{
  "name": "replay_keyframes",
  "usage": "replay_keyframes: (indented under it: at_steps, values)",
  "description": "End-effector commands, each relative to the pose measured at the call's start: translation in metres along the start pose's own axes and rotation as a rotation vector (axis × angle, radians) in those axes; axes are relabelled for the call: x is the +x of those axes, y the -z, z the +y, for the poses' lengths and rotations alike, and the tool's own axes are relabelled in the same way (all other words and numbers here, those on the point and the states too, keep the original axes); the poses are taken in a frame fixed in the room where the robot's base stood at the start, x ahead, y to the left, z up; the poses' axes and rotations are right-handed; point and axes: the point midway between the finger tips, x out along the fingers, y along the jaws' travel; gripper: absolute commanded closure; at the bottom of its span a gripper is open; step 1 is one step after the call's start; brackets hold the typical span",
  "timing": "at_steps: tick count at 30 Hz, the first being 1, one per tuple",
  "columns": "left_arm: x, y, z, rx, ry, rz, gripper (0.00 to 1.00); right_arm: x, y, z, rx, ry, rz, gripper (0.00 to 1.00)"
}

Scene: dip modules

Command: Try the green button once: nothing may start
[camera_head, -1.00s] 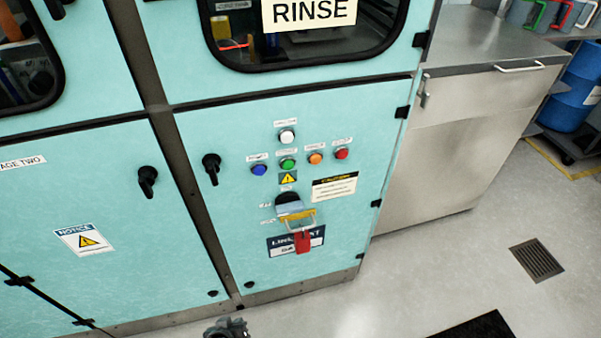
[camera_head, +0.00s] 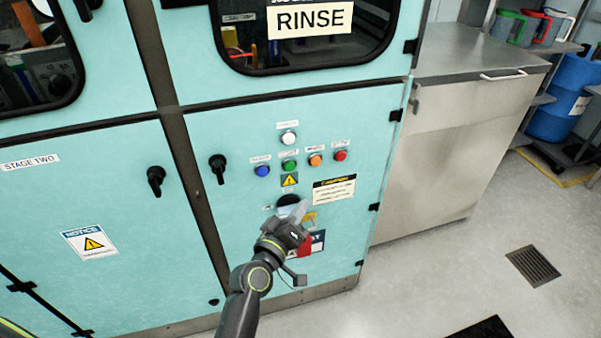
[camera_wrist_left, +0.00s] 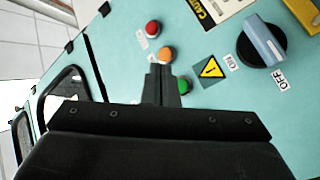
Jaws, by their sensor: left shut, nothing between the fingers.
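The green button (camera_head: 289,166) sits on the teal panel in a row with a blue button (camera_head: 262,170), an orange button (camera_head: 315,160) and a red button (camera_head: 340,155). A white button (camera_head: 288,138) is above. My left gripper (camera_head: 303,209) is shut and empty, in front of the panel below the row, partly covering the rotary switch (camera_head: 287,200) and the red padlock (camera_head: 304,247). In the left wrist view the shut fingertips (camera_wrist_left: 161,70) appear beside the green button (camera_wrist_left: 184,85) and below the orange one; contact cannot be told. The switch handle (camera_wrist_left: 263,38) points toward OFF.
A caution label (camera_head: 334,189) is right of the switch. Black door handles (camera_head: 218,168) stick out on the left. A steel cabinet (camera_head: 440,150) stands right of the machine. Floor with a drain grate (camera_head: 533,265) is open at the lower right.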

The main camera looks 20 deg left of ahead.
Motion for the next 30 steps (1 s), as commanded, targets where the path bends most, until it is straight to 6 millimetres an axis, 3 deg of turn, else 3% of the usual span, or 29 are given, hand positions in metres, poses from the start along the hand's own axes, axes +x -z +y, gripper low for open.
replay_keyframes:
  at_steps: [5,17,30]
  values:
    - [0.000,0.011,0.014,-0.013,-0.032,0.026,1.00,0.001,0.000,0.000,0.000,0.000,0.000,0.33]
    - [0.002,0.013,0.014,-0.013,-0.033,0.026,1.00,0.000,0.002,0.000,0.000,0.000,0.002,0.33]
    - [0.038,0.040,-0.012,-0.009,-0.032,0.025,1.00,-0.014,0.004,0.001,-0.001,0.000,0.003,0.33]
